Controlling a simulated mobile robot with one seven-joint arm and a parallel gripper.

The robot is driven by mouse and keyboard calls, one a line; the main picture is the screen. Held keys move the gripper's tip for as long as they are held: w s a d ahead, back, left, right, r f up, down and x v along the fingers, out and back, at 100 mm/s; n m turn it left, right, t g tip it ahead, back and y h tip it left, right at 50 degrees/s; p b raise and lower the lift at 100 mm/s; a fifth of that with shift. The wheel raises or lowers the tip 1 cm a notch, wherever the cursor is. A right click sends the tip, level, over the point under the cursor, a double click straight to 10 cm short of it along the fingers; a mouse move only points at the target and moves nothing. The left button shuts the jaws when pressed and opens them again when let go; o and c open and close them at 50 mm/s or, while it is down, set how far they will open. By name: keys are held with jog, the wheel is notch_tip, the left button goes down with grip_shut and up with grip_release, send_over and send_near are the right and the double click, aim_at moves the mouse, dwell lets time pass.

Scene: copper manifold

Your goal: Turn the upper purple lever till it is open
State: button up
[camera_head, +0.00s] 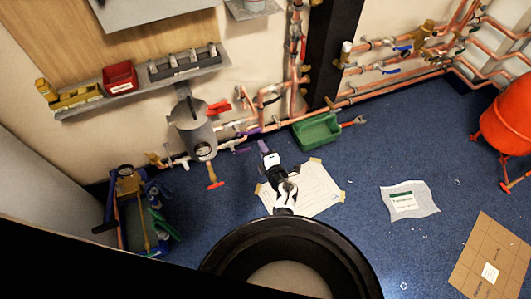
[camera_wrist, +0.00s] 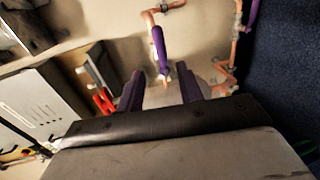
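In the wrist view a purple lever (camera_wrist: 159,48) on a copper pipe lies ahead of my gripper (camera_wrist: 160,72), lined up with the gap between the fingers. The two purple fingers are apart, with nothing gripped; I cannot tell how deep the lever's end reaches between them. This is the lever farther from the blue floor, so it looks like the upper one. A second purple lever (camera_wrist: 251,14) shows at the top right, near the floor. In the head view my gripper (camera_head: 264,147) is beside the two small purple levers, upper (camera_head: 251,131) and lower (camera_head: 242,150).
A grey tank (camera_head: 195,130) with a gauge and red levers (camera_head: 218,107) stands left of the pipes. A green bin (camera_head: 317,130) sits right of my gripper. Paper sheets (camera_head: 318,190) lie on the floor below. A tool tote (camera_head: 130,205) stands at the left.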

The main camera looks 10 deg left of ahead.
jog(key=shift+v, duration=1.25)
